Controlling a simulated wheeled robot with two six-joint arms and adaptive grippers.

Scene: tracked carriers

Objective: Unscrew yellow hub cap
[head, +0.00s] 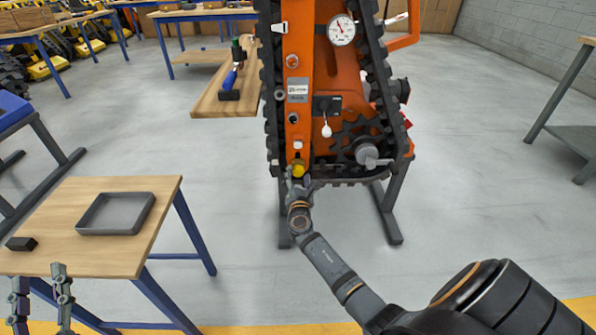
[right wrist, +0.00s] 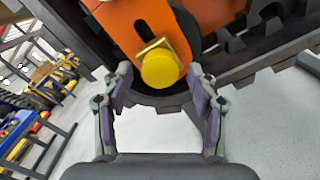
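The yellow hub cap (head: 298,169) sits at the lower end of the orange track frame, low on the tracked carrier. In the right wrist view the hub cap (right wrist: 160,69) is round and yellow, in front of a brass-coloured hex part. My right gripper (head: 297,182) is just below the cap in the head view. In the right wrist view its fingers (right wrist: 162,82) are spread wide on either side of the cap, with gaps visible. My left gripper (head: 40,290) is at the lower left, with its two fingers apart and nothing between them.
A wooden table (head: 75,255) at the left carries a grey tray (head: 116,233) and a small black block (head: 21,244). The carrier's black track (head: 270,110) runs close around the cap. A wooden bench (head: 210,100) with tools stands behind.

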